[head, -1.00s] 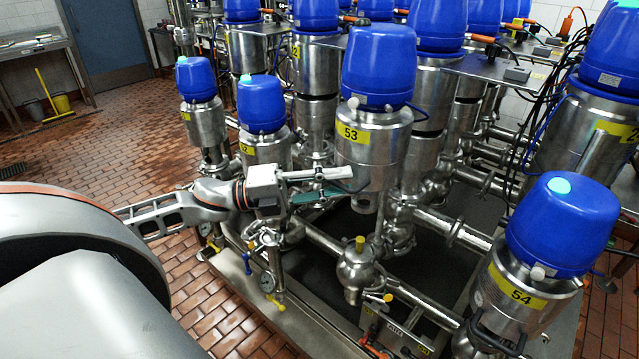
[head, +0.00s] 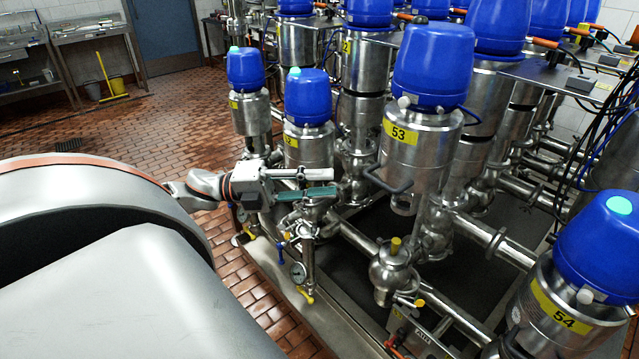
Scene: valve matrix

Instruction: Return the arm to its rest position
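My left arm comes in from the left, and its gripper (head: 328,182) points right. Its two fingers lie one above the other with a narrow gap between them and nothing seen in it. The gripper is in front of the lower part of the valve labelled 52-like (head: 308,144), whose tag is partly hidden. The steel valve with the blue head and yellow tag 53 (head: 408,155) stands to the right, with a dark handle (head: 388,182) at its lower left. The gripper appears apart from this handle. My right gripper is not in view.
Valve 54 (head: 555,300) stands at the lower right. Several more blue-headed valves fill the back. The tiled floor (head: 150,130) at left is open, with a sink bench (head: 95,30) behind.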

